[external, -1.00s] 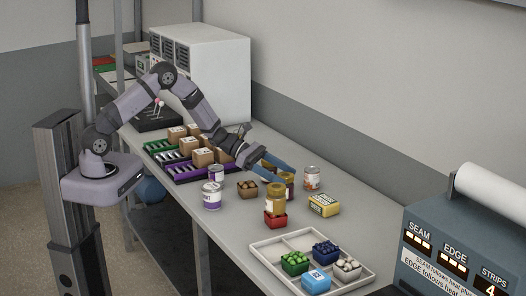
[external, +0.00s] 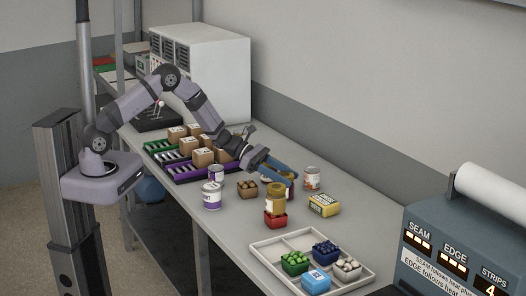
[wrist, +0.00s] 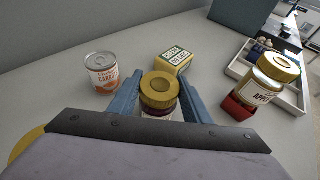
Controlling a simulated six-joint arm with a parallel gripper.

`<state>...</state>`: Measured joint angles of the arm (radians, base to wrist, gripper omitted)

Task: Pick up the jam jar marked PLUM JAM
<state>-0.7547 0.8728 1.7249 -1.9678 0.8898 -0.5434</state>
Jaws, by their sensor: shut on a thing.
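A jar with a gold lid and dark red contents (wrist: 160,88) stands between my gripper's two blue fingers in the wrist view. My gripper (wrist: 157,98) is shut on this jar, with one finger on each side. The jar's label is mostly hidden, so I cannot read it. In the external view, my gripper (external: 284,182) is low over the table and its fingers cover most of the jar. Another gold-lidded jar (wrist: 268,86), its label starting "APP", stands on or against a red container (wrist: 237,107) to the right. A third gold lid (wrist: 26,143) shows at lower left.
A carrot can (wrist: 103,72) and a yellow box (wrist: 174,62) stand beyond the fingers. Nearby are a white-and-purple can (external: 212,196) and a small brown container (external: 247,190). A sectioned tray (external: 262,248) with small containers lies in front.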

